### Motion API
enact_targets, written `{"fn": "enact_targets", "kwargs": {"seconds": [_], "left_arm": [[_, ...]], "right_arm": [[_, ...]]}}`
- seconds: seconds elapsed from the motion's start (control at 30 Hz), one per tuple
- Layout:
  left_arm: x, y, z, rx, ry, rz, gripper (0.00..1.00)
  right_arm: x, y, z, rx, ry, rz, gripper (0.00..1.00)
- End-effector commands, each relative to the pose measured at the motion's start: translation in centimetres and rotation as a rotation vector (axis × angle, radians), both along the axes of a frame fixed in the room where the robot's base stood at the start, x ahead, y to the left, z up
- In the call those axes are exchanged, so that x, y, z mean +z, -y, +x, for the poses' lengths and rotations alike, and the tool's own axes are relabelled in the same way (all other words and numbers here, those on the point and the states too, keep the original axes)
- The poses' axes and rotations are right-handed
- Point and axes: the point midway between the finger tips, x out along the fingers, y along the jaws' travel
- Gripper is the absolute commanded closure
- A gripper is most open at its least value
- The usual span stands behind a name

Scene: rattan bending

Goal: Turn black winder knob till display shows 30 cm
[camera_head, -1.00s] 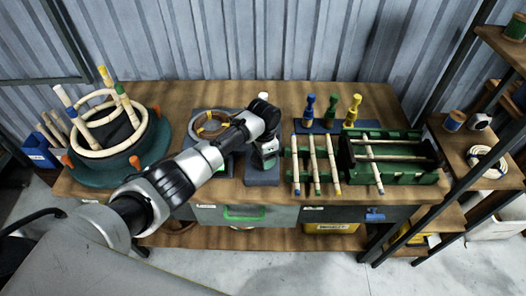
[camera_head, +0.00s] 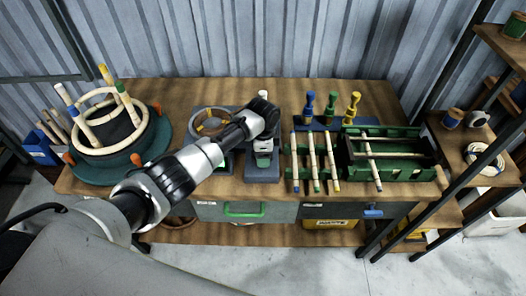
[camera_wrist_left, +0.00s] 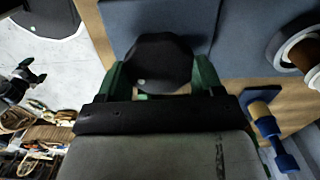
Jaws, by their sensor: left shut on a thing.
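The black winder knob (camera_wrist_left: 158,62) shows in the left wrist view as a dark many-sided disc with a small pale green mark near its lower left edge. The green fingers of my left gripper (camera_wrist_left: 160,80) lie on both sides of it, shut on it. In the head view my left arm reaches over the grey winder unit (camera_head: 262,172) in the middle of the bench, and my left gripper (camera_head: 265,140) hides most of its top. The display reading cannot be made out. My right gripper is not in view.
A coil of rattan (camera_head: 211,123) lies on a dark board left of the winder. The round former (camera_head: 125,160) with rattan rings and sticks stands at far left. Rattan rods (camera_head: 313,160), a green rack (camera_head: 415,170) and coloured pegs (camera_head: 332,108) stand right.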

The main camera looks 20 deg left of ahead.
Motion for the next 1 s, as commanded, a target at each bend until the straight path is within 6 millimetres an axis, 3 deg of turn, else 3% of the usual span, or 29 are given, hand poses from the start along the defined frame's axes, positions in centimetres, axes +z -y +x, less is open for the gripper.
{"fn": "enact_targets", "kwargs": {"seconds": [0.2, 0.23, 0.37, 0.73, 1.0], "left_arm": [[0.1, 0.1, 0.1, 0.000, 0.003, -0.003, 0.57], [0.1, 0.1, 0.1, 0.001, 0.003, -0.003, 0.29], [0.1, 0.1, 0.1, 0.001, 0.003, -0.002, 0.09], [0.7, 0.0, 0.1, 0.001, 0.003, -0.001, 0.08], [5.5, 0.0, 0.1, 0.000, 0.007, -0.002, 0.08]], "right_arm": [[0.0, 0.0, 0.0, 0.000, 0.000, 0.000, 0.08], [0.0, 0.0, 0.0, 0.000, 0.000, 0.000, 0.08], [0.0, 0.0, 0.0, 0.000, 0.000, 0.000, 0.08], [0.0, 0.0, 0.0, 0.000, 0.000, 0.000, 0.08], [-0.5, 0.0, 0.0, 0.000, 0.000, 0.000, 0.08]]}}
